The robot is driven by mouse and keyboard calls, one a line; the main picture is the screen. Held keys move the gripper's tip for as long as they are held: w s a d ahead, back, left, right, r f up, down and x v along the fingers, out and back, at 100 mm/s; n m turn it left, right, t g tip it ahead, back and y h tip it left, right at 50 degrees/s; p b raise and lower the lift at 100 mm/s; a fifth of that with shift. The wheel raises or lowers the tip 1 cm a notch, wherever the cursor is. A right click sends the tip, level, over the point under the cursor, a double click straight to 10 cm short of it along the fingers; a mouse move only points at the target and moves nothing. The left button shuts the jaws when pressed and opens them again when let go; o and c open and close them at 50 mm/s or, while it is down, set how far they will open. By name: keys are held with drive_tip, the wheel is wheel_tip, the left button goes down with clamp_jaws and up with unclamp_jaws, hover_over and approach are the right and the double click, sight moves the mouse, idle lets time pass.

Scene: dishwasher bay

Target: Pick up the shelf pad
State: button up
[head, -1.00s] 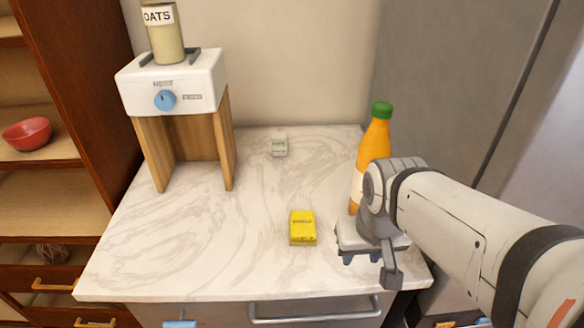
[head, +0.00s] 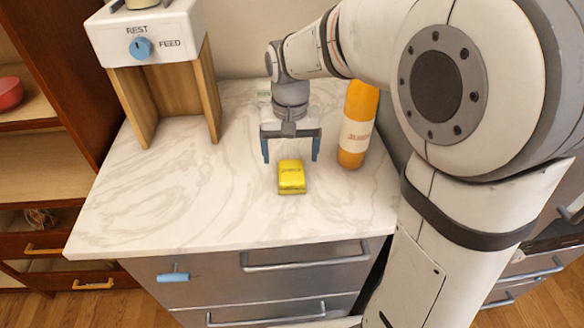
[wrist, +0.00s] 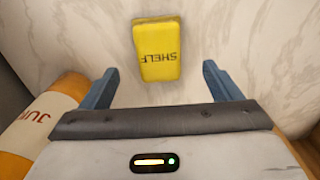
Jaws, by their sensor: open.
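The shelf pad is a small yellow block (head: 291,177) lying on the marble counter. In the wrist view the yellow pad (wrist: 157,50) shows the printed word SHELF, upside down. My gripper (head: 291,158) is open, its two blue fingers spread wide above the counter just behind the pad in the head view. In the wrist view the open fingers (wrist: 160,82) stand to either side, with the pad between and beyond their tips. Nothing is held, and the fingers are apart from the pad.
An orange juice bottle (head: 357,125) stands close to the right of my gripper. A white dispenser on wooden legs (head: 150,48) stands at the left. The counter's left and front (head: 170,205) are clear.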

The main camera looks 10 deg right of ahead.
sight(291, 170)
wheel_tip(291, 170, down, 6)
drive_tip(key=shift+d+f, duration=0.1)
drive_tip(key=shift+s, duration=0.1)
drive_tip(key=shift+c, duration=0.6)
drive_tip(key=c, duration=1)
drive_tip(key=shift+o, duration=0.2)
wheel_tip(291, 170, up, 10)
drive_tip(key=shift+r, duration=0.1)
drive_tip(key=o, duration=0.4)
drive_tip(key=shift+c, duration=1.6)
